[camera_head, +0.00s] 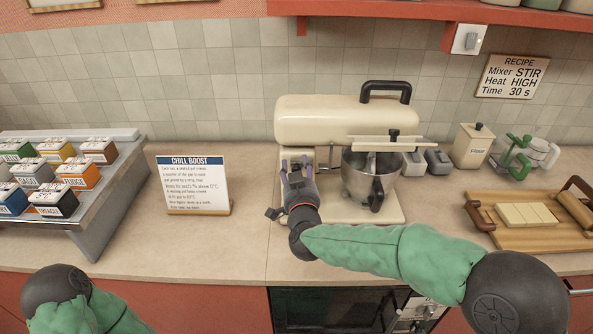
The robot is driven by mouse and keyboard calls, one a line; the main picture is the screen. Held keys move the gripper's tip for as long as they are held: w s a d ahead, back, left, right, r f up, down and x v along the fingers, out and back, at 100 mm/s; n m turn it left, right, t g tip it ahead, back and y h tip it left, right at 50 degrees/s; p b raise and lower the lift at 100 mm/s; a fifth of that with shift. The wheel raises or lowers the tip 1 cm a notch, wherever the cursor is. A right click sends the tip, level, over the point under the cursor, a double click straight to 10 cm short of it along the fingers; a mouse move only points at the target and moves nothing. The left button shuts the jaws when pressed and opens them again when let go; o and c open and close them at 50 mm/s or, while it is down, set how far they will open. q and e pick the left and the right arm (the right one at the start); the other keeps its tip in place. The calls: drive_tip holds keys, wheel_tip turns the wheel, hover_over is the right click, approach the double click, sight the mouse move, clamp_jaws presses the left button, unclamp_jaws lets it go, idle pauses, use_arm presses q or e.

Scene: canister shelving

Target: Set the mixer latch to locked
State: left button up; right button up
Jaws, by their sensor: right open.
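The cream mixer (325,110) stands on the counter with a black handle on top of its head and a metal bowl (360,165) under the right end of the head. My right gripper (296,166) is in front of the mixer's column at the left, fingers pointing up and spread, with nothing seen between them. It hides part of the column, and I cannot make out the latch or its setting. Whether the fingers touch the mixer is unclear. My left arm shows only at the bottom left corner; its gripper is out of view.
A rack of labelled canisters (103,205) and a Chill Boost sign (193,186) stand to the left. Right of the mixer are a flour canister (472,146), a green-handled item (515,157) and a wooden tray (490,232). A shelf (420,10) overhangs above.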

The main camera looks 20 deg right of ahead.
clamp_jaws()
drive_tip(key=d, duration=0.1)
drive_tip(key=s+d+b, duration=0.1)
drive_tip(key=d, duration=0.1)
drive_tip(key=shift+d+r, duration=0.1)
drive_tip(key=shift+d, duration=0.3)
drive_tip(key=shift+c, duration=0.8)
unclamp_jaws()
drive_tip(key=shift+o, duration=0.8)
drive_tip(key=shift+d, duration=0.2)
drive_tip(key=shift+s+a, duration=0.1)
drive_tip(key=shift+a, duration=0.05)
